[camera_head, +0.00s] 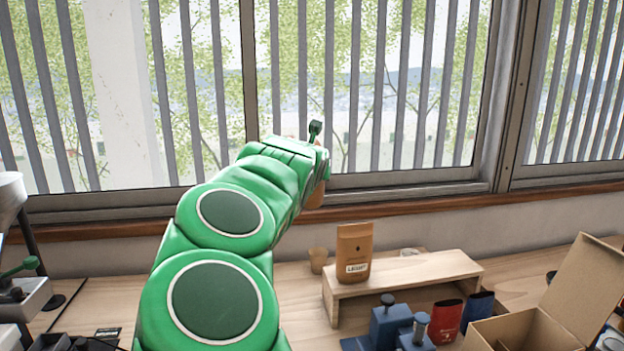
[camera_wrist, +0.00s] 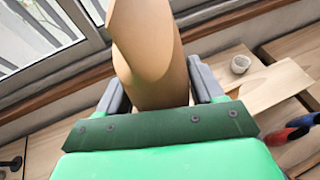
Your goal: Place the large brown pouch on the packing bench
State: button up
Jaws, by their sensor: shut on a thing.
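A large plain brown pouch (camera_wrist: 150,50) is between the two grey fingers of my gripper (camera_wrist: 160,88) in the wrist view, and the gripper is shut on it. The packing bench (camera_head: 300,290) is a light wooden top below the window. A second brown pouch (camera_head: 354,255) with a white label stands upright on a low wooden riser (camera_head: 420,272).
A small cup (camera_head: 318,260) stands left of the riser. Blue devices (camera_head: 390,322), a red pouch (camera_head: 446,320) and a dark blue pouch (camera_head: 478,310) are in front of it. An open cardboard box (camera_head: 540,325) is at right. Bare bench shows left of the riser.

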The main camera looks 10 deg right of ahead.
jog(key=shift+r, duration=0.35)
jog(key=shift+w+d+f+n+y, duration=0.25)
jog(key=shift+d+y, duration=0.05)
jog(key=shift+d, duration=0.1)
jog(key=shift+w+d+f+n+y, duration=0.2)
jog(key=shift+d+n+y, duration=0.05)
jog(key=shift+d+y, duration=0.1)
jog(key=s+d+r+n+y, duration=0.1)
jog(key=d+n+y, duration=0.65)
jog(key=d, duration=1.75)
jog(key=shift+m, duration=0.35)
jog(key=f, duration=2.5)
jog(key=shift+a, duration=0.2)
jog(key=shift+f, duration=0.6)
jog(key=o, duration=1.4)
